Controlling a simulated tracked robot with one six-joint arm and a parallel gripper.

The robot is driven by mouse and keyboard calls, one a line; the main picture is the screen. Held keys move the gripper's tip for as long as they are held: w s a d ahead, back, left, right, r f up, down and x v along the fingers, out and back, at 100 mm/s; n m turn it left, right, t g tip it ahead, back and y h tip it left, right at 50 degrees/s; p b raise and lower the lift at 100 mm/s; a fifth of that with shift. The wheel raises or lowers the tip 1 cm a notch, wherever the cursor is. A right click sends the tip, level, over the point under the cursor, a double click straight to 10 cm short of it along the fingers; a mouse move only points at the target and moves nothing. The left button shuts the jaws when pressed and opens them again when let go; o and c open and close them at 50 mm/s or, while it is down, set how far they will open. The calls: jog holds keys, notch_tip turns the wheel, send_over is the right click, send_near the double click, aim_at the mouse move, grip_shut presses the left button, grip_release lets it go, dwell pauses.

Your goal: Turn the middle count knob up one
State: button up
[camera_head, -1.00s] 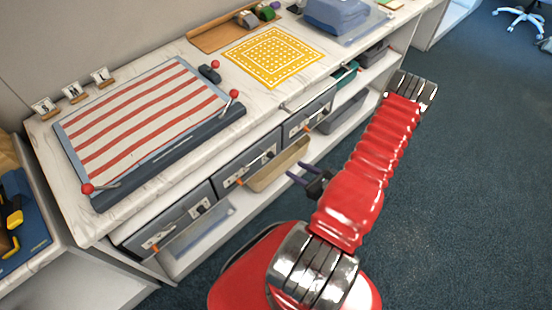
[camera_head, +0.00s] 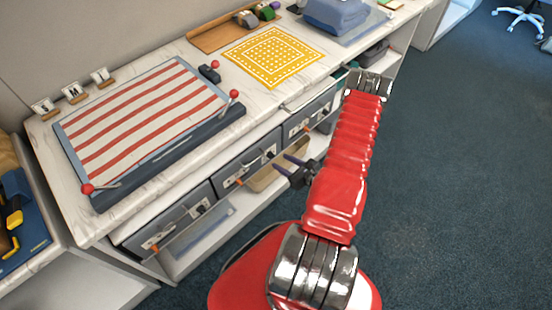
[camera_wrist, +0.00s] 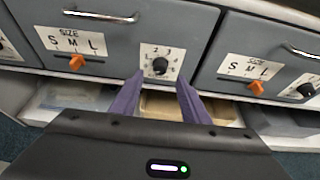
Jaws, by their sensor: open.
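The middle count knob (camera_wrist: 159,66) is a small black dial on a white numbered plate, right of the size slider, on the middle grey drawer (camera_wrist: 120,28). Its pointer setting is too small to read. In the head view the middle drawer front (camera_head: 228,177) is under the worktop. My gripper (camera_wrist: 160,78) is open and empty, its purple fingers straddling the line to the knob and pointing at the drawer face; contact cannot be told. In the head view my gripper (camera_head: 282,164) is in front of the middle drawer's right part.
The middle drawer's orange size slider (camera_wrist: 77,63) is left of the knob, under a bar handle (camera_wrist: 100,16). The right drawer (camera_wrist: 265,50) has the same controls. A tan bin (camera_wrist: 160,105) sits on the shelf below.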

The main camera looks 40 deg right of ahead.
aim_at(273, 157)
jog(key=x, duration=0.5)
jog(key=shift+w+f, duration=0.1)
jog(key=shift+w, duration=0.05)
jog(key=shift+c, duration=0.5)
jog(key=c, duration=0.9)
